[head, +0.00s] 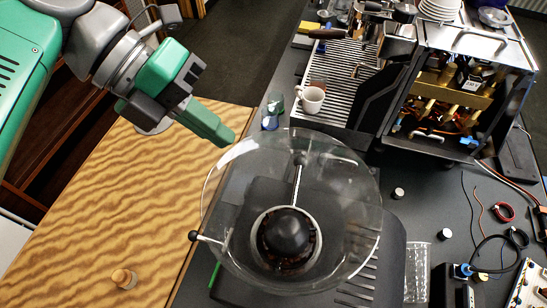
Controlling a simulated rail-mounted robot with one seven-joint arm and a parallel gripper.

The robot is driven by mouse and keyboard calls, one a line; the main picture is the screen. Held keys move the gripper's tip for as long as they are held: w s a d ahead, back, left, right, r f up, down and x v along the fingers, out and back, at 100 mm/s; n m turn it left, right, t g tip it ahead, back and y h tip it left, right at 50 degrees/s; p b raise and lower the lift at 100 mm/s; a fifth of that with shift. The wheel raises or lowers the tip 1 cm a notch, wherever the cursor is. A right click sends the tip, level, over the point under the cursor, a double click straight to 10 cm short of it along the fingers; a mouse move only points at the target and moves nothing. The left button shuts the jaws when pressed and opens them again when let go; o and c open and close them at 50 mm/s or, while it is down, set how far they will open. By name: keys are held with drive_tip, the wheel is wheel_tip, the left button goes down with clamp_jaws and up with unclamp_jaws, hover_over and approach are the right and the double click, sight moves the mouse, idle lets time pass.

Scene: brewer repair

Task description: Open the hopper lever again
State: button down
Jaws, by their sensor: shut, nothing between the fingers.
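The clear round hopper (345,205) stands in the lower middle of the head view, with a dark dome and dark beans at its centre. The hopper lever (194,236) is a thin metal rod with a black knob, sticking out at the hopper's lower left. A second upright metal rod with a dark tip (298,170) shows inside the hopper. My gripper (222,138) has green fingers that are shut and empty. In the picture it is above the lever, close to the hopper's upper left rim; I cannot tell whether it touches the rim.
An opened espresso machine (470,50) with exposed parts stands at the back right. A white cup (311,99) is on its drip tray. The wooden counter (120,210) at left is mostly bare.

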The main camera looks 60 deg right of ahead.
drive_tip(key=s+d+f, duration=0.1)
drive_tip(key=s, duration=0.1)
drive_tip(key=s+d+f+b, duration=0.1)
drive_tip(key=s+f, duration=0.1)
drive_tip(key=s+d+f, duration=0.1)
drive_tip(key=s, duration=0.2)
drive_tip(key=shift+s+f+b, duration=0.1)
drive_tip(key=shift+f+b, duration=0.1)
drive_tip(key=shift+b, duration=0.15)
drive_tip(key=shift+s+d, duration=0.1)
